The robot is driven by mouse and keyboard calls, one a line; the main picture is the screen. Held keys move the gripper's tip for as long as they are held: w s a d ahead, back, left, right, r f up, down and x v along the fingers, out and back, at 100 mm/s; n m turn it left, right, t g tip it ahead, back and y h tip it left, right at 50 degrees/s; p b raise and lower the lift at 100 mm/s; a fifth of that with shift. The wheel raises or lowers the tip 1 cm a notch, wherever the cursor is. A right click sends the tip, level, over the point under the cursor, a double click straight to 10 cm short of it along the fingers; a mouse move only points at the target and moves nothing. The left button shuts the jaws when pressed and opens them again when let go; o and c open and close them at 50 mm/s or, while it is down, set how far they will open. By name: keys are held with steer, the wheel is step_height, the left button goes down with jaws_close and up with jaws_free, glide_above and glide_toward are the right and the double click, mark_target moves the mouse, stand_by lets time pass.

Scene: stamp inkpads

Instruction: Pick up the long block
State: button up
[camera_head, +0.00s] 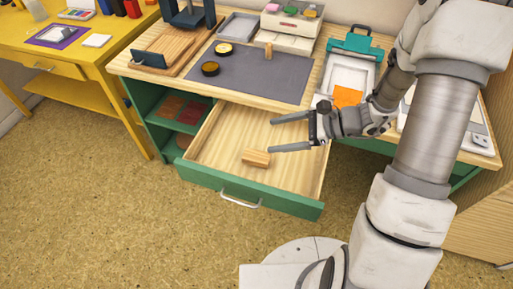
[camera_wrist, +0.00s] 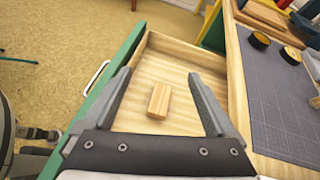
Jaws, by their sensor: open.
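The long block (camera_head: 256,158) is a light wooden block lying on the floor of the open drawer (camera_head: 218,155), near its front. It also shows in the wrist view (camera_wrist: 159,101), between and beyond my two fingers. My gripper (camera_head: 272,134) is open and empty, over the right part of the drawer. In the head view its fingers point left, with the block just left of the nearer fingertip. I cannot tell how high the fingers are above the drawer floor. A small upright wooden piece (camera_head: 268,50) stands on the grey mat on the desk.
The green drawer front (camera_head: 240,193) with a metal handle and the drawer walls surround the block. Above is the desk with a grey mat (camera_head: 258,78), two round inkpads (camera_head: 210,68), and an orange sheet (camera_head: 347,95). The rest of the drawer is empty.

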step_height(320, 180, down, 6)
steer(key=w+d+m+t+b, duration=0.1)
steer(key=w+m+t, duration=0.1)
steer(key=m, duration=0.1)
steer(key=b, duration=0.2)
glide_toward(261, 156)
steer(key=x, duration=0.3)
steer(key=shift+w+a, duration=0.15)
steer(key=shift+a, duration=0.1)
steer(key=shift+w+a+f+b, duration=0.2)
steer(key=shift+a+f+b, duration=0.2)
steer(key=shift+a+f, duration=0.3)
steer(key=shift+b+x, duration=0.65)
steer(key=shift+x, duration=2.3)
steer(key=shift+s+r, duration=0.1)
steer(key=shift+r, duration=0.05)
jaws_close()
steer(key=shift+r, duration=0.1)
